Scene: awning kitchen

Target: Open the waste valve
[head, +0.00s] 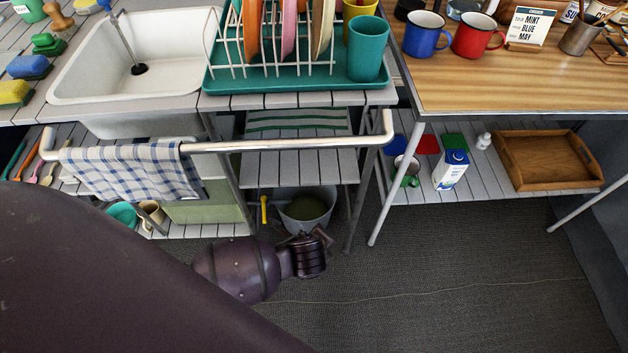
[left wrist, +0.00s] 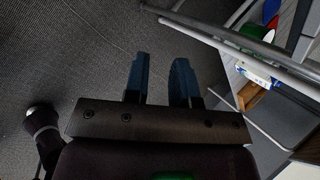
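A small yellow lever (head: 264,209) stands upright under the counter in the head view, just left of a grey bucket (head: 307,212). It looks like the waste valve's handle; the valve body and the pipe's full run are hard to make out. My left arm reaches in from the lower left, and its wrist is in front of and below the bucket in the picture. In the left wrist view my left gripper (left wrist: 158,80) is open, with its two blue fingers apart and nothing between them. The lever does not show there. My right gripper is not in view.
A rail (head: 290,145) with a checked towel (head: 135,170) runs along the counter front, above the lever. A white sink (head: 140,55) is above left. Table legs (head: 395,185) stand right of the bucket. The grey floor (head: 450,270) to the right is clear.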

